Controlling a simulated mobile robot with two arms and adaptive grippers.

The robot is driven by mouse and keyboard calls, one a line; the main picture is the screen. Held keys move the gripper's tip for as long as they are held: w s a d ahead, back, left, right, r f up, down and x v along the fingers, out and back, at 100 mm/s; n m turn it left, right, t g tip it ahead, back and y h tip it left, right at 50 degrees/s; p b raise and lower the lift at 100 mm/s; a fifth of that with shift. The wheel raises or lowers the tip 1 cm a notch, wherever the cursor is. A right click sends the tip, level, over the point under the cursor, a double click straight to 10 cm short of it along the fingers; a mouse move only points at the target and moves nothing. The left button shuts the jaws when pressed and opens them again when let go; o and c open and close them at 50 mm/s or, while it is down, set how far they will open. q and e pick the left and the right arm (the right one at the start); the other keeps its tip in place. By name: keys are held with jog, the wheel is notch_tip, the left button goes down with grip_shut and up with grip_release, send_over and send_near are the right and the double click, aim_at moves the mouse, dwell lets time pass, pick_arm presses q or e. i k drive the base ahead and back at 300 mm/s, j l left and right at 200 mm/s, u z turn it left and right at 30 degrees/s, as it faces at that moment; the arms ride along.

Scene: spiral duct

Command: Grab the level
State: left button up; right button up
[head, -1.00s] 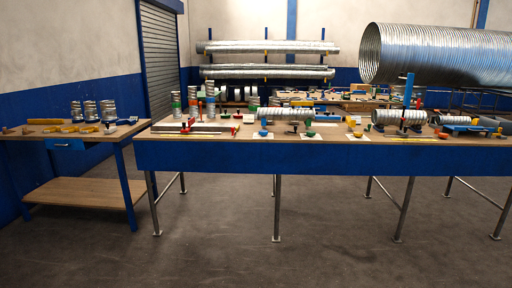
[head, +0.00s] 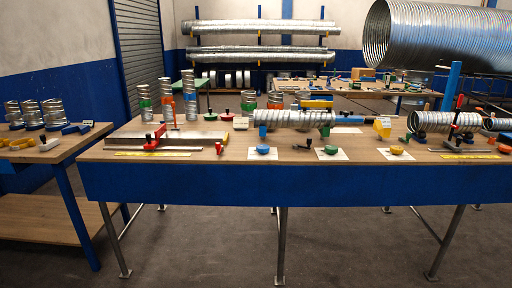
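I cannot surely tell which item is the level at this size. A yellow bar (head: 316,103) lies at the back of the blue-fronted workbench (head: 280,185), behind a spiral duct piece (head: 292,119). A blue bar (head: 348,119) lies just right of that duct piece. Flat yellow strips lie along the bench front, one at the left (head: 152,153) and one at the right (head: 470,156). Neither of my grippers is in view.
A smaller wooden table (head: 40,152) with short ducts stands at left, with a gap between it and the workbench. A large spiral duct (head: 430,40) hangs at upper right. Several upright ducts, coloured bowls and a red-clamped metal bar (head: 165,138) crowd the bench. Floor in front is clear.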

aim_at(328, 105)
jog(key=i, duration=1.2)
jog(key=i+j+z, duration=0.1)
jog(key=i, duration=1.15)
